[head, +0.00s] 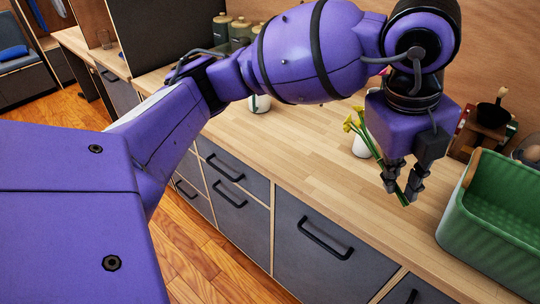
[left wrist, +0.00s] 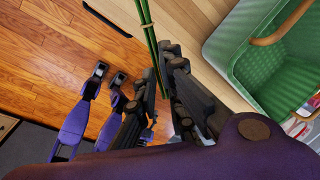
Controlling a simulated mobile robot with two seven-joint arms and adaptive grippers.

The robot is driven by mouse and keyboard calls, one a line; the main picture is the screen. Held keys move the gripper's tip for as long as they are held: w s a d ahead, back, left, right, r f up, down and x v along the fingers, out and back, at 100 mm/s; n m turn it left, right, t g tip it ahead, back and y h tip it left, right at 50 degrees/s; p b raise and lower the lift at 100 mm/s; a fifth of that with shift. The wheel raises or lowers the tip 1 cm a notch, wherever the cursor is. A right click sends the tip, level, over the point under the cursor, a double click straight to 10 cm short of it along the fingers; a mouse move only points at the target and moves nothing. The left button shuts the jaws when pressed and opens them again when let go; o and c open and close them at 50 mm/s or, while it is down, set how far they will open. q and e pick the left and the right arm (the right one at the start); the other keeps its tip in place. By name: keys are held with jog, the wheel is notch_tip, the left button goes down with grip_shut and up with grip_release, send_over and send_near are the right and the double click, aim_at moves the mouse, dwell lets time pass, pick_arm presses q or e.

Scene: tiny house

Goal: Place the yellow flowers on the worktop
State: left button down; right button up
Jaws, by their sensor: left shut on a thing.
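The yellow flowers (head: 351,122) are in my left gripper (head: 403,190), which points down over the worktop (head: 320,150). The gripper is shut on their green stems. The blooms lean up and to the left, and the lower stem ends stick out by the fingertips. In the left wrist view the green stems (left wrist: 148,35) run between the dark fingers (left wrist: 163,75). The blooms are outside that view. The flowers look held above the wood, near its front edge; the exact height is unclear. My right gripper is not recognisable in either view.
A green basket (head: 490,225) stands on the worktop right of the gripper. A white pot (head: 361,147) is behind the stems, and another white pot (head: 260,103) stands further left. Canisters (head: 240,28) and a small wooden rack (head: 485,132) are at the back. Bare wood lies between the pots and front edge.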

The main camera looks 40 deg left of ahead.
pick_arm(q)
jog(key=s+d+f+m+b, duration=0.1)
jog(key=s+d+f+m, duration=0.15)
jog(key=d, duration=0.45)
send_over(351, 214)
jog(key=s, duration=0.1)
jog(key=shift+n+g, duration=0.35)
jog(key=shift+g, duration=0.05)
jog(key=f, duration=0.8)
jog(key=shift+s+d+f, duration=0.15)
jog(key=shift+d+f, duration=0.1)
jog(key=shift+w+a+f, duration=0.25)
jog(key=shift+a+f, duration=0.25)
jog(key=shift+f, duration=0.1)
notch_tip(351, 214, down, 3)
jog(key=shift+a+f, duration=0.1)
jog(key=shift+f, duration=0.05)
jog(key=shift+w, duration=0.1)
jog(key=shift+f, duration=0.1)
